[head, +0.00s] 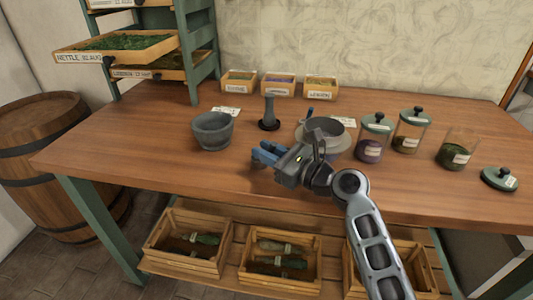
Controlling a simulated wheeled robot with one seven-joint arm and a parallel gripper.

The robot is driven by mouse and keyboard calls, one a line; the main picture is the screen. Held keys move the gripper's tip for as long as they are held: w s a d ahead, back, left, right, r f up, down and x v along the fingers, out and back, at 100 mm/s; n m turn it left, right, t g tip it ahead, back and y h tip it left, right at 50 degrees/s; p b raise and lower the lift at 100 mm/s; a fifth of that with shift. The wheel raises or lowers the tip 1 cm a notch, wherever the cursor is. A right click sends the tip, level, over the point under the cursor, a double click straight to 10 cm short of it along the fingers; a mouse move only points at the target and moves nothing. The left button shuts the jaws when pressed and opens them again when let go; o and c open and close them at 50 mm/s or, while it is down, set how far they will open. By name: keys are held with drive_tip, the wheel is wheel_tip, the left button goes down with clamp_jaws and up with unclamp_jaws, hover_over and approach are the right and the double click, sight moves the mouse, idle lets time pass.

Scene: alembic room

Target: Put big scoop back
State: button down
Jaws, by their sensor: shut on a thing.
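My gripper (264,154) is over the front middle of the wooden table, low above the top, between the stone mortar (212,132) and the grey dish. Its blue fingers point left. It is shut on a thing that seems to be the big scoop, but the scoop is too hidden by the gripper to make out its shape. A grey dish (338,145) on a round base stands just behind my gripper. A small blue piece (309,112) sticks up at the dish's back left edge; I cannot tell what it is.
Several glass jars stand right, one a purple-filled jar (370,149); a loose lid (499,179) lies beyond. Small labelled boxes (279,87) line the back. A drying rack (200,50) stands left. The left front tabletop is clear.

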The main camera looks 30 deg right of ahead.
drive_tip(key=shift+f, duration=0.15)
drive_tip(key=c, duration=1)
unclamp_jaws()
drive_tip(key=shift+s+d, duration=0.15)
drive_tip(key=shift+s, duration=0.05)
drive_tip(key=v, duration=1.1)
drive_tip(key=shift+s+d+r, duration=0.15)
drive_tip(key=shift+s+r, duration=0.1)
